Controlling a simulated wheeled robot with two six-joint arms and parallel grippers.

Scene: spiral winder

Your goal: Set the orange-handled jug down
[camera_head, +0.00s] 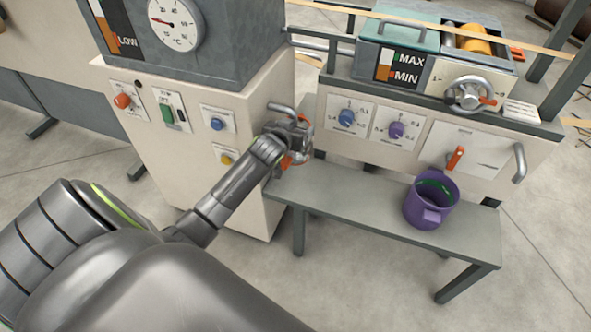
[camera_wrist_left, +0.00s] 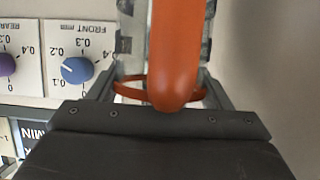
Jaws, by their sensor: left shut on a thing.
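My left gripper (camera_head: 292,142) is at the left end of the grey bench, close to the front of the cream machine. It is shut on the jug's orange handle (camera_head: 286,162), and the handle also runs up between the fingers in the left wrist view (camera_wrist_left: 173,50). The rest of the jug is mostly hidden by the gripper, so I cannot tell whether it touches the bench. My right gripper is not in view.
The grey bench (camera_head: 350,198) is clear in its middle. A purple jug (camera_head: 431,202) with green inside stands toward its right end. Behind are a blue knob (camera_head: 347,117), a purple knob (camera_head: 396,130), an orange lever (camera_head: 455,158) and a handwheel (camera_head: 470,94).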

